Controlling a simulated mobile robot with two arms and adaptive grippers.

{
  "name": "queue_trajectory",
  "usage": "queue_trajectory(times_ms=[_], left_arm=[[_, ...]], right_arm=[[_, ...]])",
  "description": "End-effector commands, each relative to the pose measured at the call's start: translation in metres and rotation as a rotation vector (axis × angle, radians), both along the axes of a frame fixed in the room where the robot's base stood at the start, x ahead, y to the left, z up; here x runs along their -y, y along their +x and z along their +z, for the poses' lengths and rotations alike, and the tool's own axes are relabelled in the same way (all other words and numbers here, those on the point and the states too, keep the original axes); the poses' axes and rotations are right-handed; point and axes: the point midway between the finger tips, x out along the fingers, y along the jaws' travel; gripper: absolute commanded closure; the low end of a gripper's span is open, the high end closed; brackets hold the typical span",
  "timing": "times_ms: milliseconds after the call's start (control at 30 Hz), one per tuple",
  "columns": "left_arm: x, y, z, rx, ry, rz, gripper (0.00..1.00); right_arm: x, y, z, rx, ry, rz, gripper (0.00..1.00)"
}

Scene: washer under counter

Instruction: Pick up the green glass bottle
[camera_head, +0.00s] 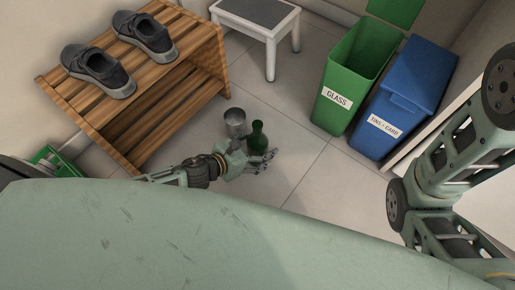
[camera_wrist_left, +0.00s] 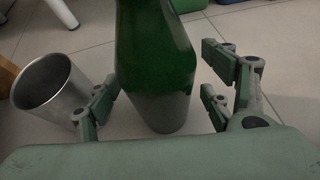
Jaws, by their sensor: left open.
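The green glass bottle (camera_head: 257,138) stands upright on the tiled floor, just beyond my left gripper (camera_head: 252,165) in the head view. In the left wrist view the bottle (camera_wrist_left: 157,65) fills the middle, its top cut off by the frame. My left gripper (camera_wrist_left: 160,108) is open, with fingers to the left and right of the bottle. I cannot tell whether any finger touches it. My right arm shows at the right edge of the head view, but its gripper is out of view.
A metal can (camera_head: 235,122) stands close to the bottle's left and near the left fingers. A wooden shoe bench (camera_head: 215,60) is on the left. A green glass bin (camera_head: 340,95) and a blue bin (camera_head: 392,120) stand right, a stool (camera_head: 262,27) behind. Floor right of the bottle is clear.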

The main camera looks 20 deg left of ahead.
Motion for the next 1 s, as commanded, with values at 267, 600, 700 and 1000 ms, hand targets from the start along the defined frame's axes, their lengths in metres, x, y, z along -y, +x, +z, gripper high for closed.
queue_trajectory(times_ms=[267, 600, 700, 1000], left_arm=[[0.0001, 0.0003, 0.0007, 0.0, -0.001, 0.0, 0.33], [0.0001, 0.0001, 0.0008, 0.0, -0.001, 0.0, 0.63], [0.0, 0.0001, 0.0008, 0.0, -0.001, 0.0, 0.71], [0.0002, 0.0006, 0.0015, 0.002, -0.001, 0.0, 0.83]], right_arm=[[0.0, -0.0001, 0.0007, 0.0, 0.0, 0.0, 0.77], [-0.0001, -0.0005, 0.0006, 0.001, 0.0, 0.0, 0.77], [-0.0001, -0.0005, 0.0006, 0.001, 0.0, 0.0, 0.77], [-0.0001, -0.0004, 0.0006, 0.001, 0.0, 0.0, 0.77]])
